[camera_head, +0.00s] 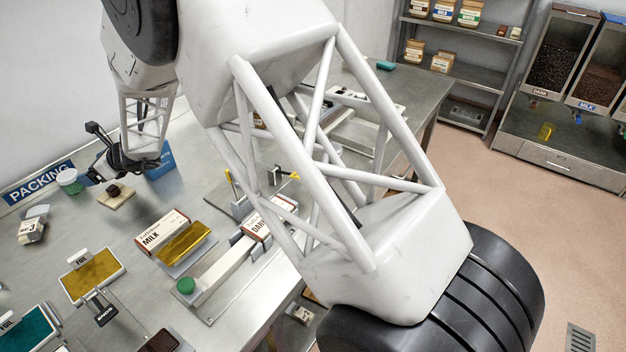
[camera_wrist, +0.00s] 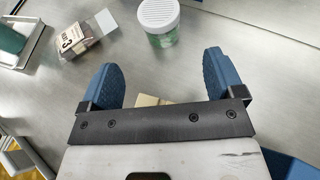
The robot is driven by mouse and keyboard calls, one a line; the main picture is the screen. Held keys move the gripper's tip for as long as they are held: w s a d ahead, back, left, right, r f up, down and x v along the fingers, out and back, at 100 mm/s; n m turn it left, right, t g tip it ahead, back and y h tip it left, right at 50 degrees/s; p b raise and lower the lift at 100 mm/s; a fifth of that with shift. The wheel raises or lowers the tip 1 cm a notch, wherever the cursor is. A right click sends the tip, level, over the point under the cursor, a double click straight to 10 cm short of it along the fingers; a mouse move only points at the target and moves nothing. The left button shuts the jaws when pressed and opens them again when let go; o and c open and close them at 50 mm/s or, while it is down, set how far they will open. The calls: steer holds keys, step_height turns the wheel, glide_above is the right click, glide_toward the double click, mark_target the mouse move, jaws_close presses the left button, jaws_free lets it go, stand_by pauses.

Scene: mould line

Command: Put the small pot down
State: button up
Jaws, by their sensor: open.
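A small pot (camera_head: 69,181) with a pale lid and green contents stands upright on the steel bench in the head view, near the PACKING sign. In the wrist view the same small pot (camera_wrist: 160,22) has a ribbed white lid and clear walls, just beyond my fingertips. My gripper (camera_wrist: 160,65) is open, with two blue fingers apart and only bare bench between their tips. The pot is outside the fingers, with a visible gap. In the head view my gripper (camera_head: 112,170) is small and dark, to the right of the pot.
A pale block (camera_head: 116,197) with a dark piece on it lies below my gripper; it is mostly hidden in the wrist view. A blue box (camera_head: 160,160) stands to the right. A labelled pack (camera_wrist: 74,40) lies left of the pot. Bare bench lies right of the pot.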

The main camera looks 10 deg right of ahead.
steer(key=s+d+r+n+g+h, duration=0.1)
steer(key=s+d+r+n, duration=0.35)
steer(key=d, duration=0.55)
steer(key=s+d+r+n+h, duration=0.1)
steer(key=s+d+r+n, duration=0.25)
steer(key=d+r, duration=0.45)
steer(key=s+d+r+n+g+h, duration=0.1)
steer(key=s+d+r+n+h, duration=0.2)
steer(key=d, duration=1)
steer(key=s+d+n+t+h, duration=0.1)
steer(key=s+d+n+h, duration=0.7)
steer(key=s+d, duration=2.1)
steer(key=d+n, duration=0.1)
steer(key=d, duration=0.3)
steer(key=shift+s+d, duration=0.2)
steer(key=shift+s, duration=0.2)
steer(key=shift+f, duration=0.1)
